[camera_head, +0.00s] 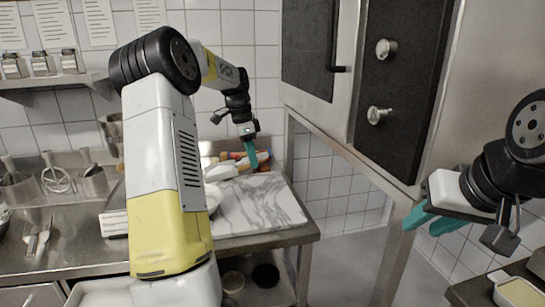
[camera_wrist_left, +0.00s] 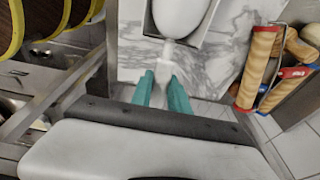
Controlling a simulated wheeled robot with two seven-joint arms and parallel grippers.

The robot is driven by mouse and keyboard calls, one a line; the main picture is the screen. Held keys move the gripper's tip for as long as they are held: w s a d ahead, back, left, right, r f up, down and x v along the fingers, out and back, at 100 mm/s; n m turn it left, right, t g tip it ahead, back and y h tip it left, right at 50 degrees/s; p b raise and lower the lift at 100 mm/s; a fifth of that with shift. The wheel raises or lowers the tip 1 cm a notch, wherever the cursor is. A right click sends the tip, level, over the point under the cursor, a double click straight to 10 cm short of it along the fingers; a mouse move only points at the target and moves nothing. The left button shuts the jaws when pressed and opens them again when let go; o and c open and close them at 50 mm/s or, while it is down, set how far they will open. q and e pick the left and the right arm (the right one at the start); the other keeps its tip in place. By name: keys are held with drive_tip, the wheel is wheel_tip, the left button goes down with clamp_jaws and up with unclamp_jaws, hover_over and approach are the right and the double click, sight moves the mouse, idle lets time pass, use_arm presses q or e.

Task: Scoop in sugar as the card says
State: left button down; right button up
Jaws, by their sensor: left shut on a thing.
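My left gripper (camera_head: 251,153) is over the back of the marble board (camera_head: 262,207), fingers pointing down. In the left wrist view its teal fingers (camera_wrist_left: 163,92) are shut on the narrow pale handle of a white, rounded scoop-like thing (camera_wrist_left: 180,16). In the head view a white piece (camera_head: 222,172) shows beside that gripper; I cannot tell whether it is the scoop. A white bowl (camera_head: 213,197) is partly hidden behind my left arm. A small white card (camera_head: 114,223) stands on the counter; its text is unreadable. My right gripper (camera_head: 432,223) is open and empty at the right.
Sheets (camera_head: 92,20) hang above a shelf with several jars (camera_head: 42,63). Utensil holders (camera_head: 94,180) stand at the counter's back left. Wooden-looking rollers (camera_wrist_left: 257,68) lie beside the board. A tub with yellowish contents (camera_head: 521,292) is at lower right. A dark-fronted appliance (camera_head: 400,80) stands right.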

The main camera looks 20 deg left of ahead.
use_arm(q)
drive_tip(key=shift+s+a+r+t+h, duration=0.4)
drive_tip(key=shift+s+a+r+h, duration=0.25)
drive_tip(key=shift+a, duration=0.35)
drive_tip(key=shift+s+a+r+t+h, duration=0.4)
drive_tip(key=shift+a+r+h, duration=0.3)
drive_tip(key=shift+a, duration=0.25)
drive_tip(key=shift+s+a+r+t+h, duration=0.4)
drive_tip(key=shift+s+a+r+h, duration=0.3)
drive_tip(key=shift+a, duration=0.3)
drive_tip(key=s+a+r+t+h, duration=0.3)
drive_tip(key=s+a+h, duration=0.1)
drive_tip(key=a, duration=0.3)
drive_tip(key=shift+a+r+h, duration=0.15)
drive_tip(key=shift+a+h, duration=0.25)
drive_tip(key=shift+h, duration=0.35)
drive_tip(key=s+d+r+g+y, duration=0.3)
drive_tip(key=s+r+g+y, duration=0.2)
drive_tip(key=y, duration=0.6)
drive_tip(key=shift+s+r+g, duration=0.2)
drive_tip(key=shift+r+g, duration=0.3)
drive_tip(key=shift+r, duration=0.55)
